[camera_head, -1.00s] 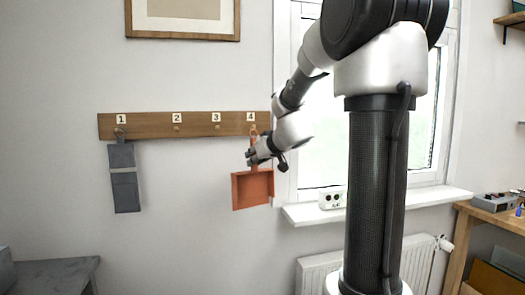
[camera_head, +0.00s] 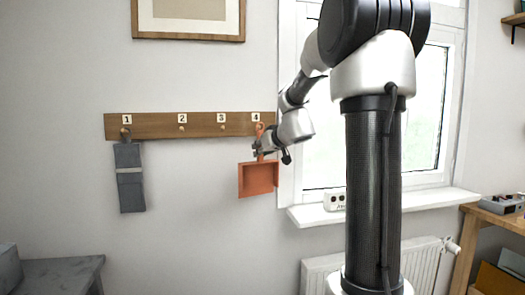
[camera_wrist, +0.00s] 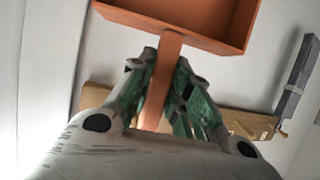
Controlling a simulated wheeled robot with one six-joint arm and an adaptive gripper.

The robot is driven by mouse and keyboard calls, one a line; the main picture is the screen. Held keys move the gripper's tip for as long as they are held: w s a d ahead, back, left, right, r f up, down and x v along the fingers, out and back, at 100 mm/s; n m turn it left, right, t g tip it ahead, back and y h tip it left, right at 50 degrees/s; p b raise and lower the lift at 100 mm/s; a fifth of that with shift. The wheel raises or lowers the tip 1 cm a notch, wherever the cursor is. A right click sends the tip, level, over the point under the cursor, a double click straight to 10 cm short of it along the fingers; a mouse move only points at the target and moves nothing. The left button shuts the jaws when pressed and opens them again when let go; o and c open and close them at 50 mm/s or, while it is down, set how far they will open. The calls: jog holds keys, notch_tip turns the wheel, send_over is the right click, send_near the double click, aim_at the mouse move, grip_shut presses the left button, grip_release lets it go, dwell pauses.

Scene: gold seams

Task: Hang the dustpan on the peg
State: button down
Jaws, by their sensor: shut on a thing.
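An orange dustpan (camera_head: 258,180) hangs pan-down in my gripper (camera_head: 259,149) in front of the wall, below the right end of a wooden peg rail (camera_head: 152,126). The rail carries pegs labelled 1 to 4. The top of the dustpan's handle reaches up in front of the rail near label 4. I cannot tell whether its loop is around the peg there. In the wrist view my gripper (camera_wrist: 160,95) is shut on the handle, and the orange pan (camera_wrist: 185,20) shows beyond the fingers.
A grey folded item (camera_head: 130,178) hangs from peg 1. Pegs 2 (camera_head: 182,127) and 3 (camera_head: 222,127) are empty. A window with a white sill (camera_head: 330,212) stands to the right, with a socket block (camera_head: 335,200) on it. A grey table (camera_head: 62,272) is at the lower left.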

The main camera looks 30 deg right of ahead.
jog(key=shift+w+d+f, duration=0.2)
jog(key=shift+w+d, duration=0.05)
jog(key=shift+w, duration=0.65)
jog(key=shift+w+d+f, duration=0.15)
jog(key=shift+w+d, duration=0.1)
jog(key=shift+w, duration=0.65)
jog(key=shift+w+d+f, duration=0.2)
jog(key=shift+w+d, duration=0.05)
jog(key=shift+w, duration=0.65)
